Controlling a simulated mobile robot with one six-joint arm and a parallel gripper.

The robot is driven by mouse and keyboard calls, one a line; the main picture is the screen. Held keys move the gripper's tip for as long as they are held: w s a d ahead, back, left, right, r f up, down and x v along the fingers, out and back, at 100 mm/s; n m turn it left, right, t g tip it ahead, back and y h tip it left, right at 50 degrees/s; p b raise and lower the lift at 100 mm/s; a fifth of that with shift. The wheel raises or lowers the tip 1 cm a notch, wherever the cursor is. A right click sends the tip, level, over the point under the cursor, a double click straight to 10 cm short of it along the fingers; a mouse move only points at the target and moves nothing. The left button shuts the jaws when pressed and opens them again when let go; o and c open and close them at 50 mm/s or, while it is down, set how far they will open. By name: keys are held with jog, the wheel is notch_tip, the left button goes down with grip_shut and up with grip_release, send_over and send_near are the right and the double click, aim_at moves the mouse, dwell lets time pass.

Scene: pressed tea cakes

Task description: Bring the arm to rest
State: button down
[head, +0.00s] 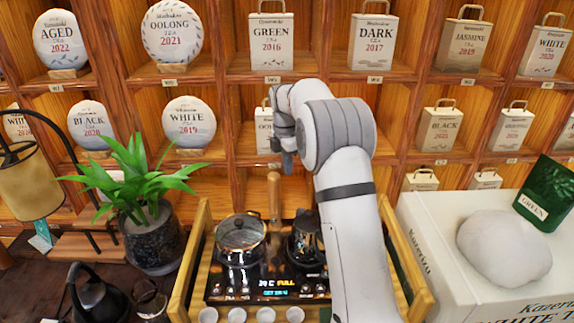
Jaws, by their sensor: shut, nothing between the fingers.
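My arm rises from the bottom of the head view and bends at a grey joint in front of the shelves. My gripper (287,158) hangs at the left of that joint, pointing down, small and partly hidden by the arm. It is shut and holds nothing. It is above the tea tray, in front of a shelf compartment with a partly hidden tea package (264,130).
A wooden tray (188,262) holds a glass-lidded pot (240,236), a dark kettle (306,240) and several white cups. A potted plant (150,240) stands left, a white box (425,225) right. Shelves behind hold tea cakes such as the round Oolong one (172,32).

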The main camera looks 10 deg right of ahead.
jog(key=s+r+m+t, duration=0.1)
jog(key=s+r+m, duration=0.4)
jog(key=s, duration=0.4)
jog(key=s+r+m+t, duration=0.1)
jog(key=s+r+m, duration=0.4)
jog(key=s, duration=0.4)
jog(key=s+f+m+t, duration=0.1)
jog(key=s+m, duration=0.4)
jog(key=s, duration=0.5)
jog(key=s+f+m+t, duration=0.1)
jog(key=s+f+m, duration=0.2)
jog(key=s+m, duration=0.3)
jog(key=s, duration=0.5)
jog(key=shift+s+a+f+y, duration=0.15)
jog(key=shift+y, duration=0.15)
